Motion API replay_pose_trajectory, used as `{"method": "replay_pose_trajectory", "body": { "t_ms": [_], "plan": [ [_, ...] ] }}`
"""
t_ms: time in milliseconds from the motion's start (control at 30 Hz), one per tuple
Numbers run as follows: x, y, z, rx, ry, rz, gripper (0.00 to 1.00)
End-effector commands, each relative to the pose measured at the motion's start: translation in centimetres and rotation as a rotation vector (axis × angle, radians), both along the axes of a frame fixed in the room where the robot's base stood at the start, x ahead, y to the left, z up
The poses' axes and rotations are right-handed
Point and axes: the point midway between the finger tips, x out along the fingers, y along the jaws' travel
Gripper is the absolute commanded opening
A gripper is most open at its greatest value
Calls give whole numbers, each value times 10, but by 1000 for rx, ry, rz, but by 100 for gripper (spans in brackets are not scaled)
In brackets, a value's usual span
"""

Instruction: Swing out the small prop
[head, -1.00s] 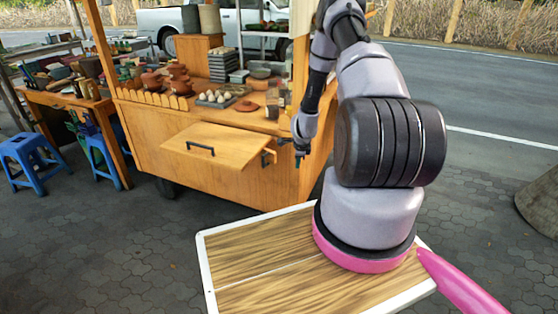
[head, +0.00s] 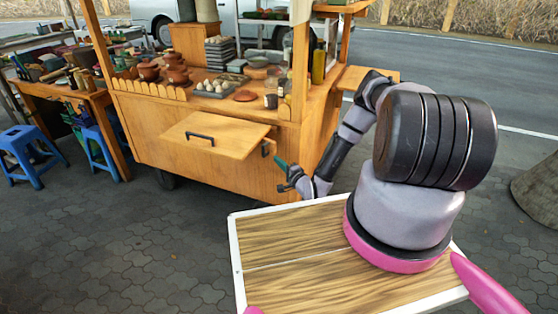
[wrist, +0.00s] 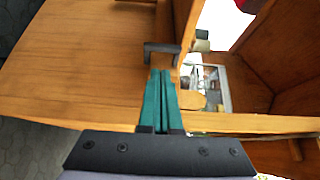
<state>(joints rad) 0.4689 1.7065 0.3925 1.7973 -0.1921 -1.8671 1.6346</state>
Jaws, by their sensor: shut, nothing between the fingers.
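The wooden cart (head: 225,172) has a tilted front panel (head: 225,132) with a dark handle (head: 201,138). A small dark fitting (head: 265,148), which looks like the small prop, sits at the panel's right end. In the wrist view a dark U-shaped bracket (wrist: 162,48) stands just beyond the fingertips; it seems to be the same fitting. My gripper (head: 279,163) is low at the cart's front, just right of and below the fitting. Its teal fingers (wrist: 160,78) are together and empty. I cannot tell whether the tips touch the bracket.
Clay pots (head: 176,72), an egg tray (head: 216,89) and bottles (head: 318,62) stand on the cart top. A side shelf (head: 364,76) sticks out behind my arm. Blue stools (head: 30,150) and a cluttered table (head: 70,92) are at left. Paving before the cart is clear.

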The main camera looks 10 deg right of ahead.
Motion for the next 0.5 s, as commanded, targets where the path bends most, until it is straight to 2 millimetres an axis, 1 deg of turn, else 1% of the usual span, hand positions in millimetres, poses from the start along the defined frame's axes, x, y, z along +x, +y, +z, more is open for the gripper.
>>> {"method": "replay_pose_trajectory", "body": {
  "t_ms": [100, 300, 400, 500],
  "plan": [
    [22, 9, 1, -4, -4, 5, 0],
    [55, 21, 1, -3, -2, 2, 0],
    [66, 24, 0, -4, 0, 1, 0],
    [73, 26, 0, -3, 1, 0, 0]
  ]
}}
